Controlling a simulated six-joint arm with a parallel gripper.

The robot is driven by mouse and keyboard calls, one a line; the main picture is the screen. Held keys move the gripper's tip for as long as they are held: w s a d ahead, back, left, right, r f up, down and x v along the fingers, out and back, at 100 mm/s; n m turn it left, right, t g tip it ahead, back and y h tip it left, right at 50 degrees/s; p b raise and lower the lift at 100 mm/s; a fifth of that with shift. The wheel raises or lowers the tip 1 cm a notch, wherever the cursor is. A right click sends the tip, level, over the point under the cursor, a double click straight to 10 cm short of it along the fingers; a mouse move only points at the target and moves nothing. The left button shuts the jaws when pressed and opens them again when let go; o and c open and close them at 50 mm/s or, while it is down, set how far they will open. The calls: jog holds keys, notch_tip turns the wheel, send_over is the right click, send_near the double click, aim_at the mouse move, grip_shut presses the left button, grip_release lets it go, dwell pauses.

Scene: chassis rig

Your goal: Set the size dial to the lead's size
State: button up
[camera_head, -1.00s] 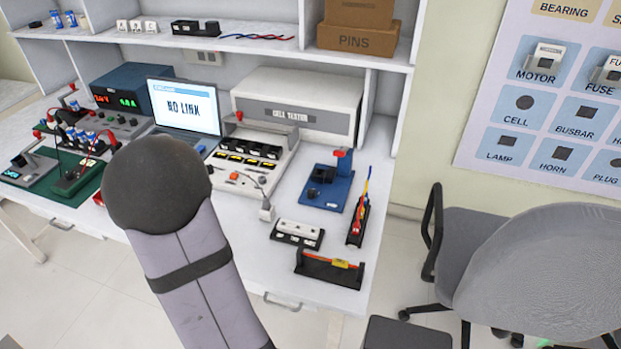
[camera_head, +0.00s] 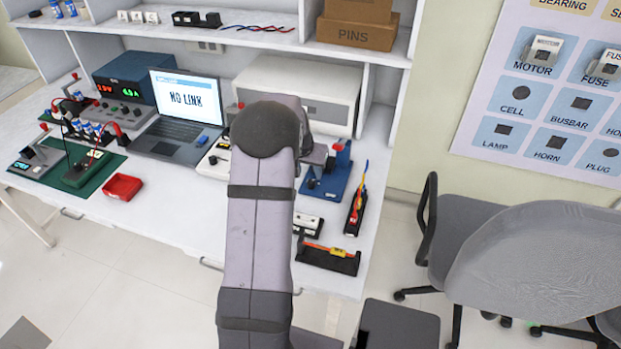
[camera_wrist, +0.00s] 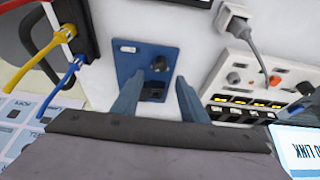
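The blue unit (camera_head: 325,190) stands on the right part of the bench, with a red-topped post at its back. In the wrist view its blue plate (camera_wrist: 130,68) carries a round black dial (camera_wrist: 158,63), a black block (camera_wrist: 152,92) and a small white label. The dial's setting is too small to read. My gripper (camera_wrist: 158,100) is open and empty, its fingers apart over the block end of the plate; contact cannot be told. Coloured leads (camera_head: 357,203) lie in a dark rack to the right. Another red-and-yellow lead (camera_head: 328,250) lies in a black holder at the front.
A white tester (camera_wrist: 240,75) with a grey-corded plug (camera_wrist: 232,17) stands beside the blue unit. A laptop (camera_head: 188,105) reads NO LINK. A red tray (camera_head: 122,187) lies left of my arm. The front-left bench strip is clear.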

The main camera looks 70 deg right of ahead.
aim_at(311, 181)
jog(key=shift+p+x, duration=0.8)
jog(key=shift+x, duration=2.65)
jog(key=shift+c, duration=0.6)
grip_shut()
